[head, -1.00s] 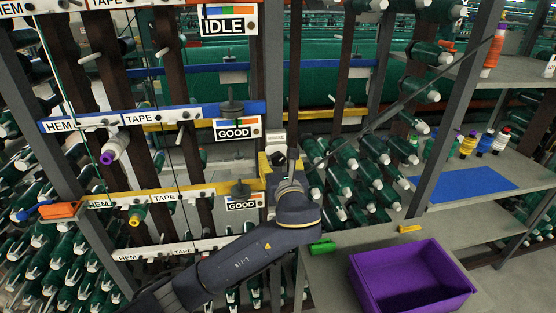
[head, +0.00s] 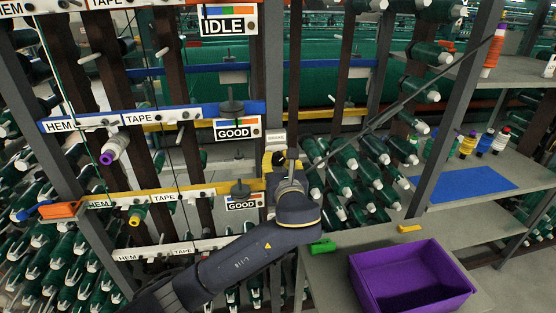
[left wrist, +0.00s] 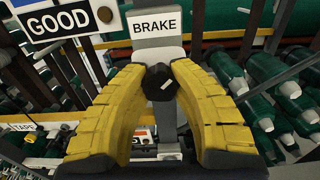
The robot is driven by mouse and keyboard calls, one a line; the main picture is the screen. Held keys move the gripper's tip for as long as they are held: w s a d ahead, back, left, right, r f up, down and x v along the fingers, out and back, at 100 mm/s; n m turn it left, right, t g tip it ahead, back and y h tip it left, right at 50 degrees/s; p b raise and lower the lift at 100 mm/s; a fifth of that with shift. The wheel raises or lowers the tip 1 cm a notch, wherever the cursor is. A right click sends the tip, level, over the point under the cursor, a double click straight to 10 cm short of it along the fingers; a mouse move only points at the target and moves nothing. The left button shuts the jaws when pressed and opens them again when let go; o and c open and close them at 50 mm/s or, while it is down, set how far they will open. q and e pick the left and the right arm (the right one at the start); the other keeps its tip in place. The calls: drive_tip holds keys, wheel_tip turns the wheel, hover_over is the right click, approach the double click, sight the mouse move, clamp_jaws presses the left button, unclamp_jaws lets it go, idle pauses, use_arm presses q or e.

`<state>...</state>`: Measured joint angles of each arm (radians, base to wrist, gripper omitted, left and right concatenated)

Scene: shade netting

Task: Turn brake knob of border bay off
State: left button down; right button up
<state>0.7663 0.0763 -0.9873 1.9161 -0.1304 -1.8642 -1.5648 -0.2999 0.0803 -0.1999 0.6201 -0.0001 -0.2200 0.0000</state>
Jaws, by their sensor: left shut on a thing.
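The brake knob (left wrist: 160,82) is a small dark faceted knob on a grey post, just below a white BRAKE label (left wrist: 156,24). The same label (head: 277,138) shows small in the head view. My left gripper (left wrist: 160,72) has its two yellow ribbed fingers closed on the knob, one on each side. In the head view my left gripper (head: 271,163) is at the post below the label, and its wrist hides the knob there. No sign naming the border bay is readable. My right gripper is in neither view.
GOOD signs (head: 237,129) and rails with HEM and TAPE labels stand left of the post. A purple bin (head: 411,277), a green piece (head: 322,246) and a yellow piece (head: 410,228) are on the grey bench at right. Green spools (head: 350,160) crowd behind the post.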

use_arm(q)
drive_tip(key=n, duration=0.2)
drive_tip(key=shift+n, duration=2.3)
drive_tip(key=c, duration=1)
unclamp_jaws()
drive_tip(key=s+d, duration=0.1)
drive_tip(key=s, duration=0.6)
drive_tip(key=shift+s+d, duration=0.15)
drive_tip(key=shift+s, duration=0.05)
